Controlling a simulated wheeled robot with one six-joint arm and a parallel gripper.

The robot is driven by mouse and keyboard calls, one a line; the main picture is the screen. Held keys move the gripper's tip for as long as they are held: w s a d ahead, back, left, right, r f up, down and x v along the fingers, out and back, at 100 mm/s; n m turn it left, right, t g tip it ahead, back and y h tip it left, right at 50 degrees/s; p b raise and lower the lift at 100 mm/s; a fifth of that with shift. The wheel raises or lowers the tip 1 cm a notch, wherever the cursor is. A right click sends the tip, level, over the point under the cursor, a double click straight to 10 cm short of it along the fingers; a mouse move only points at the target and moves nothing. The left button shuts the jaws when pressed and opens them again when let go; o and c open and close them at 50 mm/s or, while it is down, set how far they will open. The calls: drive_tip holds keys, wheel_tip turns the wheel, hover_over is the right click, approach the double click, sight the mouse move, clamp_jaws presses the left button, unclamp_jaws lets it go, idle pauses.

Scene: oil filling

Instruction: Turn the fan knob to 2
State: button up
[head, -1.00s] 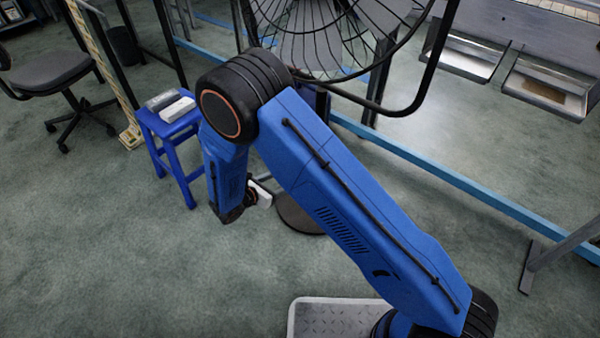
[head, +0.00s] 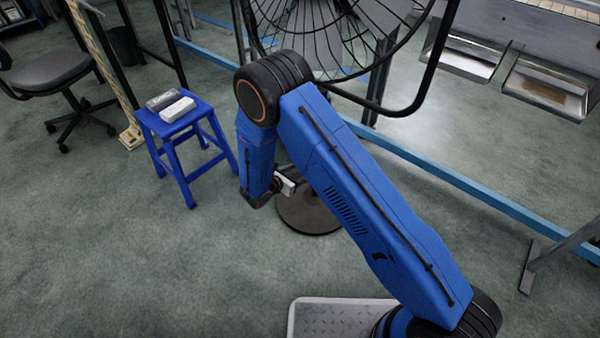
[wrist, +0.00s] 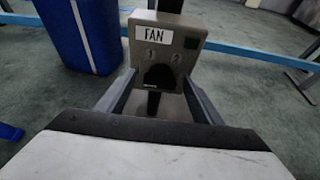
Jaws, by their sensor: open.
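The fan control box (wrist: 165,45) is grey, with a white FAN label and the marks 1 and 2, straight ahead in the wrist view. The dark knob (wrist: 158,76) sits below the marks; which mark it points to I cannot tell. My gripper (wrist: 160,88) is open, with one finger on each side of the lower part of the box and the knob between them. Contact with the knob is not visible. In the head view the big caged fan (head: 330,40) stands behind my arm, and its knob is hidden there.
A blue stool (head: 185,135) with two small boxes (head: 177,108) on it stands left of my arm. The fan's round base (head: 308,218) is below. A blue floor rail (head: 450,178) runs behind. Front-left floor is clear.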

drive_tip(key=shift+c, duration=0.2)
drive_tip(key=c, duration=1)
drive_tip(key=m+t, duration=0.2)
drive_tip(key=m, duration=0.4)
drive_tip(key=f+m+t+y, duration=0.1)
drive_tip(key=m+t, duration=0.2)
drive_tip(key=m, duration=0.3)
drive_tip(key=s+d+f+m+t+y, duration=0.1)
drive_tip(key=m+t, duration=0.2)
drive_tip(key=m, duration=0.4)
drive_tip(key=shift+d+f, duration=0.1)
drive_tip(key=shift+f, duration=0.15)
drive_tip(key=shift+m+t, duration=0.3)
drive_tip(key=o, duration=1)
